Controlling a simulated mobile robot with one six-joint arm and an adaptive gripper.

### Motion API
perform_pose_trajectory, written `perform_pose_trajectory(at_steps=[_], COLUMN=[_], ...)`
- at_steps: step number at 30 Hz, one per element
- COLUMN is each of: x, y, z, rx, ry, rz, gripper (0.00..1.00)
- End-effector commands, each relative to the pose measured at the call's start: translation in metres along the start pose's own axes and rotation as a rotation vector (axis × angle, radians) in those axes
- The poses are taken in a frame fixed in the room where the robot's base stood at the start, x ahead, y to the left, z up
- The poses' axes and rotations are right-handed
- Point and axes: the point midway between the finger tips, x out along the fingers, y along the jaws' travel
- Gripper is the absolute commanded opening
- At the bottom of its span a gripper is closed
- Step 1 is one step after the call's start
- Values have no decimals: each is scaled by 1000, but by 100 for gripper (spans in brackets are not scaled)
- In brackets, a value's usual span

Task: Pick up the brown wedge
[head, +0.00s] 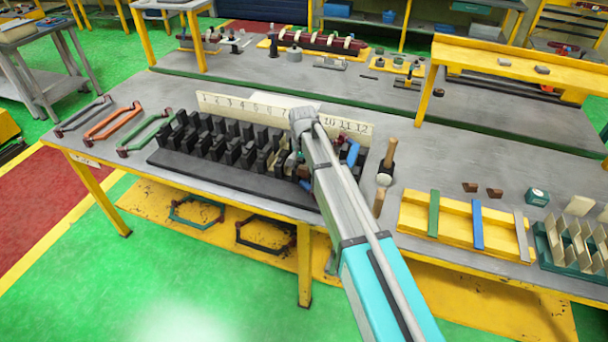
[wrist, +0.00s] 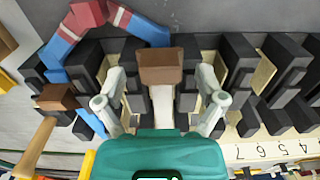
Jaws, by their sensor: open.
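In the wrist view, a brown wedge (wrist: 160,66) shows between and just beyond the fingertips of my gripper (wrist: 162,86). It lies among the black blocks (wrist: 238,60), above a pale strip. The fingers are spread, one on each side, with visible space between them and the wedge; contact is not visible. Another brown block (wrist: 57,97) is at the left, near a wooden handle. In the head view, my arm reaches over the black block rack (head: 225,150) and hides the gripper and the wedge there.
A numbered board (head: 232,104) stands behind the rack. Mallets (head: 386,165) and a yellow tray (head: 412,215) are to the right. Bare bench lies behind the mallets.

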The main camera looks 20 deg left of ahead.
Motion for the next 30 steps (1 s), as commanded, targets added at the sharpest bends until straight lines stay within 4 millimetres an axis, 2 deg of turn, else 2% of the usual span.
perform_pose_trajectory(at_steps=[4,23,30], x=[8,7,7], y=[0,0,0], z=[0,0,0], rx=[0,1,1], ry=[0,0,0], rz=[0,0,0], gripper=[89,89,46])
